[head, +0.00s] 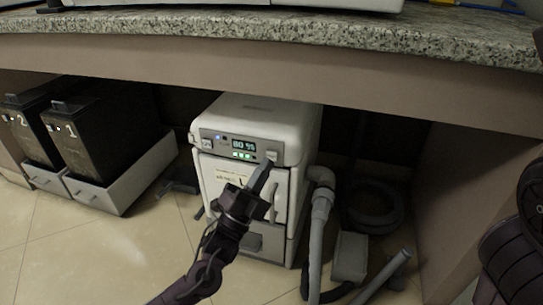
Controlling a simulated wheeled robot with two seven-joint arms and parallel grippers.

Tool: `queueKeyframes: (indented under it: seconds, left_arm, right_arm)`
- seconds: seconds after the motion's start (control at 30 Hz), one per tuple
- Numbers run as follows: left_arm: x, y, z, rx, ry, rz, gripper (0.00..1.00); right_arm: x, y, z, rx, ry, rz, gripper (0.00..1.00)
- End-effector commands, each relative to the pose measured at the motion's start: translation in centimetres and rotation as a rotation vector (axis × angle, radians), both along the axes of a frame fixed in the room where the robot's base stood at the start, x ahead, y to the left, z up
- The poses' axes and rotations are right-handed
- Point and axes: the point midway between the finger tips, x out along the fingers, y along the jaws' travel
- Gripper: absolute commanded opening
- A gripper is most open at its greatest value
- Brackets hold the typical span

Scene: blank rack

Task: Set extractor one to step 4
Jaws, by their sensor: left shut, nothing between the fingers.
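The extractor (260,108) is a white box-shaped machine standing on the floor under the counter. Its front panel has a small lit display (243,146), too small to read surely, with a short row of green lights (242,156) below it. A pale button (208,144) sits at the panel's left and another button (271,156) at its right. A label (231,178) on the door is partly hidden by my gripper. My left gripper (265,170) is shut and empty, its tips just below the right button; I cannot tell whether they touch. My right gripper is out of view.
The granite counter (300,32) overhangs the machine. A grey hose (318,215) and a grey box (349,256) lie to its right. Two black bins (100,125) in light trays stand at the left. The tiled floor (110,250) in front is clear.

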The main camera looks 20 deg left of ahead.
Motion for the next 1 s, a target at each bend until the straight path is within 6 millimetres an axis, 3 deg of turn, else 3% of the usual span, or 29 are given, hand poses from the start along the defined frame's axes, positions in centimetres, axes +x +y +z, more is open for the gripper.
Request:
queueKeyframes:
  seconds: [1.0]
  left_arm:
    - [1.3, 0.0, 0.0, 0.0, 0.0, 0.0, 0.0]
  right_arm:
    - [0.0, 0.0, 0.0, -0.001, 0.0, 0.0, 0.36]
